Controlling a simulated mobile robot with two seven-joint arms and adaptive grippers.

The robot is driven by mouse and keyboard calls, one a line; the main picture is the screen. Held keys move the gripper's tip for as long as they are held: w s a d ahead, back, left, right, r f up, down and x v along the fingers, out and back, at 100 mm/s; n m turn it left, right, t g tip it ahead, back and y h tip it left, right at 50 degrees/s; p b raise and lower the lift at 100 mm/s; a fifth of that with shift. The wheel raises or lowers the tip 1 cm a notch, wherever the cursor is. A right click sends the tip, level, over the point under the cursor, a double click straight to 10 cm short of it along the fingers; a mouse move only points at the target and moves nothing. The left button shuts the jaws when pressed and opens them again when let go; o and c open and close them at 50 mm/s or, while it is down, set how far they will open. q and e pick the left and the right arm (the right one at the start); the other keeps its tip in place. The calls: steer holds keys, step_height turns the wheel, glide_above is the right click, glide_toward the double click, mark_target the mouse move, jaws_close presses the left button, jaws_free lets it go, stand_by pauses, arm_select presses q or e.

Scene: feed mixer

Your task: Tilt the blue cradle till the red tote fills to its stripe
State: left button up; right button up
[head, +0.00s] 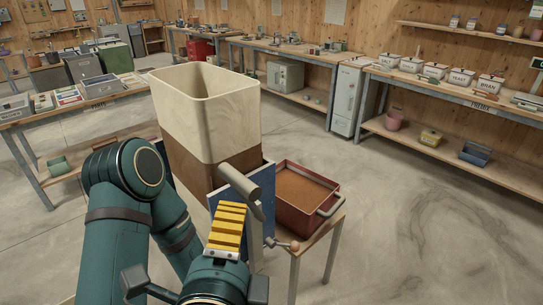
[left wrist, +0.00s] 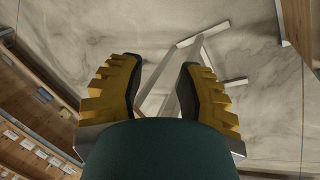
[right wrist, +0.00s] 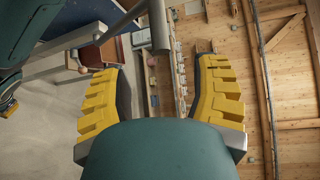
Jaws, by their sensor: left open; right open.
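The blue cradle (head: 262,200) holds a tall cream bin (head: 210,105) with a brown lower part; the bin stands about upright. A grey bar handle (head: 240,184) sticks out at its front, and it also shows in the right wrist view (right wrist: 159,28). The red tote (head: 318,223) stands right of the cradle with brown feed inside, its surface below the rim; I cannot make out its stripe. My right gripper (right wrist: 160,78) is open and empty, close to the bar; it partly shows in the head view (head: 229,222). My left gripper (left wrist: 162,72) is open and empty above the floor.
A crank arm with a round knob (head: 294,246) sits in front of the tote. A small stand (head: 334,245) carries the tote. A bench with labelled bins (head: 490,84) runs along the right wall. A table (head: 128,91) stands at left. The floor at right is clear.

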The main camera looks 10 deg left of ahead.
mark_target(241, 191)
steer(key=w, duration=0.4)
steer(key=w+a+f, duration=0.1)
steer(key=w, duration=0.3)
steer(key=w+a+f, duration=0.1)
steer(key=w, duration=0.4)
steer(key=shift+d, duration=0.1)
jaws_close()
